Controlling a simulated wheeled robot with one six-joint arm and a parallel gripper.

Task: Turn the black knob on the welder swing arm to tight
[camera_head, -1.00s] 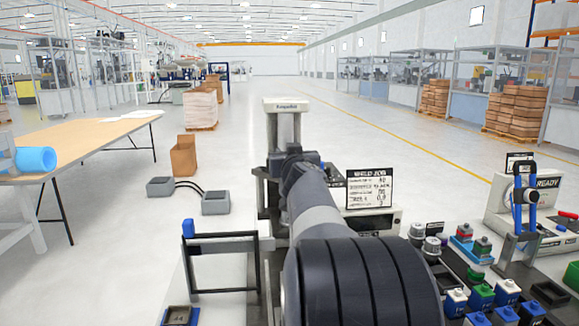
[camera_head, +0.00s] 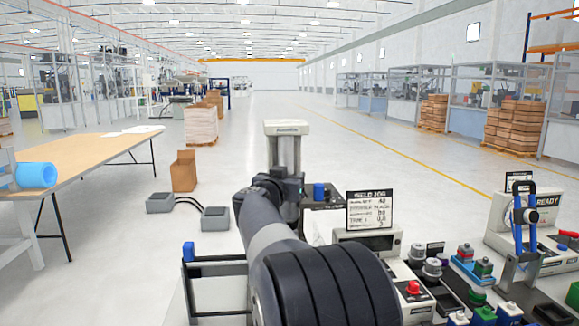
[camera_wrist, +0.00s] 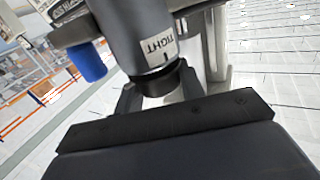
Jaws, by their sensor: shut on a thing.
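The welder (camera_head: 287,128) shows as a pale upright post ahead, partly hidden by my arm. In the wrist view a dark grey cylindrical part of the swing arm (camera_wrist: 128,25) carries a white label (camera_wrist: 158,46) reading TIGHT, with a short dark mark under the word. The black knob (camera_wrist: 160,78) sits at the lower end of that part. My gripper (camera_wrist: 160,95) is shut on the knob, one finger on each side. In the head view the knob and my fingertips are hidden behind my wrist.
A WELD JOB sign (camera_head: 369,210) and a red button (camera_head: 413,288) are right of my arm. A black-framed stand (camera_head: 215,275) is at lower left. Open floor lies beyond the welder.

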